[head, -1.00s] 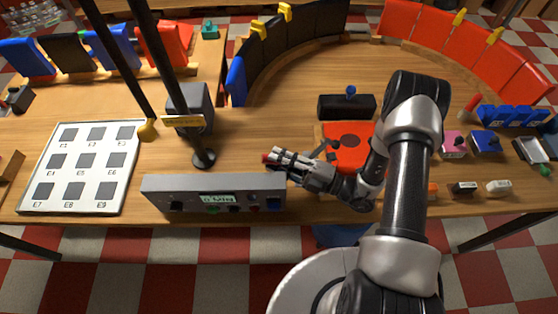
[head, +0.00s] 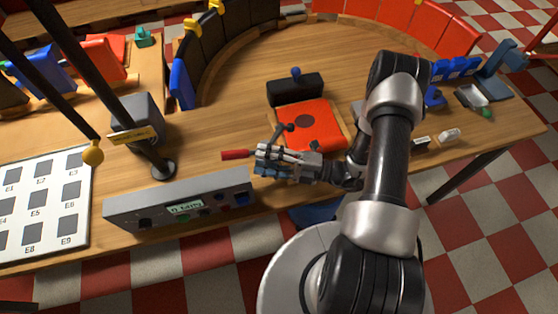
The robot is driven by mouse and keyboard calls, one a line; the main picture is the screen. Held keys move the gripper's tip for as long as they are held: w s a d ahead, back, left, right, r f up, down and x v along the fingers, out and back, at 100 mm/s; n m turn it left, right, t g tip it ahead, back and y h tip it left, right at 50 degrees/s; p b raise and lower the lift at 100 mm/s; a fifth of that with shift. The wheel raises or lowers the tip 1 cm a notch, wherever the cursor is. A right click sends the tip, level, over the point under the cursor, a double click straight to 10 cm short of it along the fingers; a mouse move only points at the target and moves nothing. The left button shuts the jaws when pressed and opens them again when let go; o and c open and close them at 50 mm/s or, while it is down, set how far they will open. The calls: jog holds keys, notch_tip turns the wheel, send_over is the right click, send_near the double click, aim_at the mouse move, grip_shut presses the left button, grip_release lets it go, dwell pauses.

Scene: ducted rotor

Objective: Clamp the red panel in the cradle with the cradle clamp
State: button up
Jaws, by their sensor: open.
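The red panel (head: 322,119), with a dark round spot, lies flat in the wooden cradle (head: 345,130). The cradle clamp (head: 285,131) shows as a dark arm with a round end at the panel's left edge. A red handle (head: 237,155) points left from beside my fingers; it seems to be part of the clamp, but the joint is hidden behind my gripper. My gripper (head: 260,161) is open, pointing left at the near-left corner of the cradle, close to the handle's right end. I cannot tell whether they touch.
A grey control box (head: 130,210) with a small display stands in front, left of my gripper. A black block with a blue knob (head: 296,73) stands behind the cradle. A dark post (head: 120,110) rises at left. Bare table lies right of the black block.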

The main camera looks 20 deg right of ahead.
jog(key=shift+v, duration=2.35)
jog(key=shift+c, duration=0.4)
